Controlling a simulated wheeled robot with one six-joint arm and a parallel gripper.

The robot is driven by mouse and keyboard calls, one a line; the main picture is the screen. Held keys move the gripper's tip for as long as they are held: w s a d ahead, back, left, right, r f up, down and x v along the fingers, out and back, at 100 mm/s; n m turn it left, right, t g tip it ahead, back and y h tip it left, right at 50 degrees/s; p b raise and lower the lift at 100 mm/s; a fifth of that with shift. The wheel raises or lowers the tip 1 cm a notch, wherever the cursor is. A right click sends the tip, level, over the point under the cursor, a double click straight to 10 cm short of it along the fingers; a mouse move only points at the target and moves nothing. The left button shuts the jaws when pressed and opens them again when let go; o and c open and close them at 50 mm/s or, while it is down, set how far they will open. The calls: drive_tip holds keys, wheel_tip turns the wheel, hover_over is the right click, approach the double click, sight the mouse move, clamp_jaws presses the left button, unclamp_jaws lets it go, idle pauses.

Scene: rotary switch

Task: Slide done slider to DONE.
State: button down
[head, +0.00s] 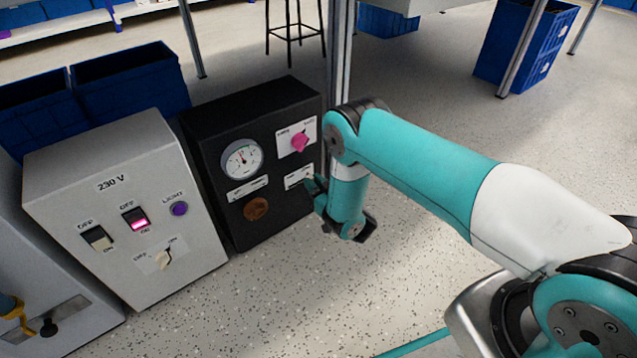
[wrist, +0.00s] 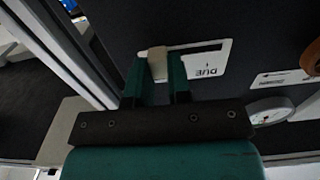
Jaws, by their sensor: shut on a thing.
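The done slider is a small beige knob (wrist: 157,62) on a white label plate (wrist: 212,60) with a dark slot, on the black panel. The plate also shows in the head view (head: 297,178). My gripper (wrist: 158,78) is shut on the knob, with one teal finger on each side. In the wrist view the knob is at the left end of the visible slot. The word DUE reads upside down near the plate's right part. Any word at the knob's end is hidden by the knob and fingers. In the head view my gripper (head: 313,187) is at the panel's right side and hides the knob.
The black box (head: 215,205) also carries a gauge (head: 242,160), a pink rotary knob (head: 300,142) and a brown knob (head: 256,208). A grey 230 V switch box (head: 120,165) stands to its left. A metal post (head: 338,60) rises just behind my gripper.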

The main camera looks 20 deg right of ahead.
drive_tip(key=shift+w+d, duration=0.1)
drive_tip(key=shift+d, duration=0.15)
drive_tip(key=c, duration=1)
unclamp_jaws()
drive_tip(key=shift+d, duration=0.1)
drive_tip(key=shift+c, duration=0.2)
drive_tip(key=shift+s+p, duration=0.35)
drive_tip(key=shift+p, duration=0.1)
drive_tip(key=p+v, duration=1.6)
drive_tip(key=p, duration=0.1)
drive_tip(key=shift+s, duration=0.4)
